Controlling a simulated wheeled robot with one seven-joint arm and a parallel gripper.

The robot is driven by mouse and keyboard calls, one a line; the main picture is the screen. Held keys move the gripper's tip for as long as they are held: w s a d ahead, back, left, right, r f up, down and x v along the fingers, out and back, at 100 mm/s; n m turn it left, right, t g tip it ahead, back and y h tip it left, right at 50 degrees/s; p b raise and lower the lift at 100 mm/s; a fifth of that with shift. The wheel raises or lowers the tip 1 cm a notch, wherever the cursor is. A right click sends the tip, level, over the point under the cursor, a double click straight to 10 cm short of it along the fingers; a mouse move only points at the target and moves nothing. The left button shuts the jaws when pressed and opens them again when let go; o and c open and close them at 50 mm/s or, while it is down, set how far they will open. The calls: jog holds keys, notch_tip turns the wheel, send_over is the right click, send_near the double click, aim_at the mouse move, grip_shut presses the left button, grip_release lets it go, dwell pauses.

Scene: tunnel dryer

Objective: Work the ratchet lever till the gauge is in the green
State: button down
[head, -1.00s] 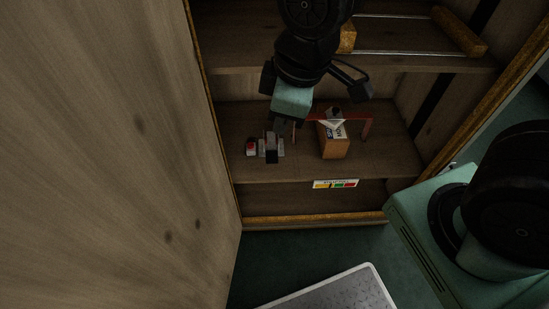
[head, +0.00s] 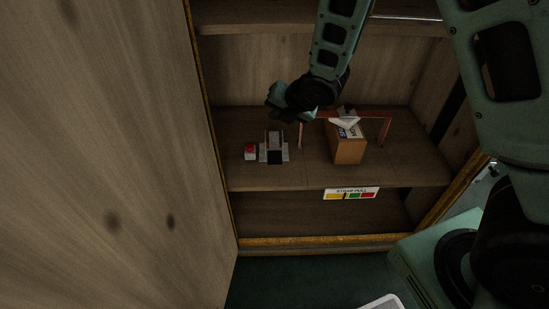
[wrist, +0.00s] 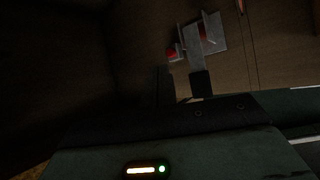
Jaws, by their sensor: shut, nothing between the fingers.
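The ratchet (head: 279,143) is a small grey metal device on the shelf, with a lever ending in a black grip (head: 275,157) that points toward the front. It also shows at the top of the wrist view (wrist: 208,40), its black grip (wrist: 201,84) below it. The gauge (head: 351,194), labelled STRAP PULL, is on the shelf's front edge with yellow, green and red bands. Its dark pointer appears near the yellow-green border; I cannot tell exactly. My gripper (head: 280,108) is shut and empty, above and behind the ratchet; its fingertips are hard to make out.
A red button (head: 250,152) sits just left of the ratchet. A cardboard box (head: 348,150) with a white label stands to the right under a red strap or frame (head: 386,131). A large wooden door (head: 110,150) fills the left. The upper shelf (head: 230,30) lies above.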

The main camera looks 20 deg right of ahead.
aim_at(277, 152)
dwell(0.4)
jog(key=f+b, duration=0.3)
jog(key=f, duration=0.1)
jog(key=f+b, duration=0.4)
jog(key=f, duration=0.1)
jog(key=shift+s, duration=0.2)
dwell(1.8)
jog(key=shift+f+b, duration=0.35)
jog(key=shift+b, duration=0.1)
